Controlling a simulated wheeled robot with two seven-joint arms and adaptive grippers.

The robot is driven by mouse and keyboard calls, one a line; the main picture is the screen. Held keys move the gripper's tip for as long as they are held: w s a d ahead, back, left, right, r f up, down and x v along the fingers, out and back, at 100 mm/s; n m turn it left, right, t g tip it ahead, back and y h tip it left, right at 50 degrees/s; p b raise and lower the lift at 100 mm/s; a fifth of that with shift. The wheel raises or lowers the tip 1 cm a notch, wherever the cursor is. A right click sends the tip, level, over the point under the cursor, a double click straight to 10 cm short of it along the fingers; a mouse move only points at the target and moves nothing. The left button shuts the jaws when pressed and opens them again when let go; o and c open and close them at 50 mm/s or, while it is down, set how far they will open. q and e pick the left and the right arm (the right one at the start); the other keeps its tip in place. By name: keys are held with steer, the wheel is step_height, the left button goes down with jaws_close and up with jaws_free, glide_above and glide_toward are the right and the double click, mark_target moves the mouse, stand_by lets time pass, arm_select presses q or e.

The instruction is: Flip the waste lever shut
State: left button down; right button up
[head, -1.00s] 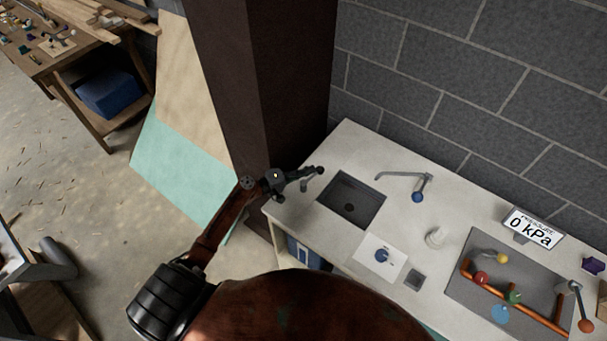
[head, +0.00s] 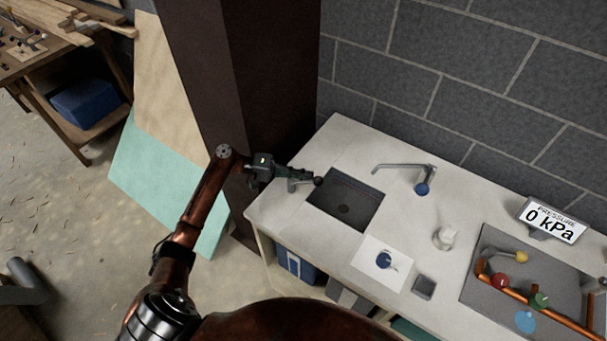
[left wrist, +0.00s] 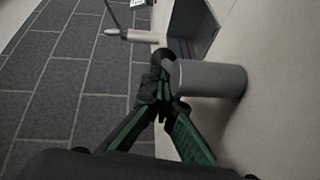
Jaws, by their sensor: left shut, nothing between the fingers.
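The waste lever appears to be the small grey post with a black ball knob (head: 318,181) on the counter at the sink's left edge. In the left wrist view, the thick grey post (left wrist: 215,79) rises from the counter, with the dark ball (left wrist: 162,56) beside its end. My left gripper (head: 309,176) is shut and empty, its fingertips right at the knob. In the left wrist view, the green-and-black fingers (left wrist: 163,92) meet just before the ball; whether they touch it is unclear. My right gripper is not in view.
The sink basin (head: 345,205) is right of the lever, with a blue-knobbed faucet (head: 410,172) behind it. A dark column (head: 270,80) stands behind my left arm.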

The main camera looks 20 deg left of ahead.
arm_select(q)
steer(key=shift+s+d+r+p, duration=0.15)
steer(key=shift+s+d+p, duration=0.25)
steer(key=shift+d, duration=0.55)
steer(key=shift+a+f, duration=0.1)
steer(key=shift+f, duration=0.2)
steer(key=shift+a, duration=0.1)
steer(key=w+a, duration=0.1)
steer(key=w+a+b, duration=0.2)
steer(key=shift+a+r, duration=0.3)
steer(key=a+r, duration=0.2)
steer(key=a, duration=0.7)
steer(key=shift+s+a+b, duration=0.3)
steer(key=shift+b, duration=0.1)
steer(key=shift+f, duration=0.1)
